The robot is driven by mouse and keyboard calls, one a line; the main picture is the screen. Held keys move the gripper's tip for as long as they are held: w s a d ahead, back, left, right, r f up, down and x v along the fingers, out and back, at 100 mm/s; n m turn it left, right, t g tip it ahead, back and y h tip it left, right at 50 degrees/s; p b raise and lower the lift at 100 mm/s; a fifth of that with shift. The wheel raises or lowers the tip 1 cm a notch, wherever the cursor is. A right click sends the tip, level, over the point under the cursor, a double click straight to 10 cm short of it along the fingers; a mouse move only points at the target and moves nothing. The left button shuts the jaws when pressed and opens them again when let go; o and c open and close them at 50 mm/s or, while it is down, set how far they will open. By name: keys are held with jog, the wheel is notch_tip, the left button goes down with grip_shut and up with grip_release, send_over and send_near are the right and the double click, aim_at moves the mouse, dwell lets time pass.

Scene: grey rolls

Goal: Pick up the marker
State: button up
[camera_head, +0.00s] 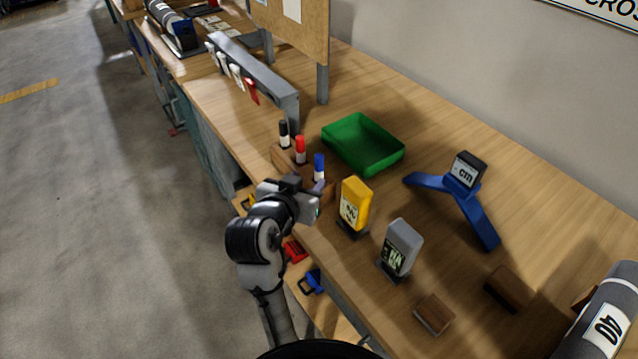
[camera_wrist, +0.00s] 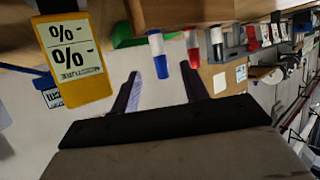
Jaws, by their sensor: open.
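Three markers stand upright in a wooden holder (camera_head: 281,160) near the bench's front edge: a black one (camera_head: 284,134), a red one (camera_head: 300,150) and a blue one (camera_head: 319,167). My gripper (camera_head: 318,188) is just on the near side of the blue marker, with its fingertips partly hidden. In the wrist view the scene is turned over and my open, empty fingers (camera_wrist: 162,74) point at the markers. The blue marker (camera_wrist: 157,54) shows between the fingertips, apart from them. The red marker (camera_wrist: 191,55) shows beside the right fingertip, and the black one (camera_wrist: 217,42) is farther right.
A yellow tag stand (camera_head: 355,204) is close on my gripper's right, and shows large at left in the wrist view (camera_wrist: 74,62). A grey one (camera_head: 401,246), a green tray (camera_head: 363,145) and a blue tripod stand (camera_head: 464,186) are also on the bench.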

aim_at(317, 171)
jog(key=p+x, duration=0.3)
jog(key=x, duration=0.7)
jog(key=shift+w+d+f, duration=0.1)
jog(key=shift+d+f, duration=0.1)
grip_shut()
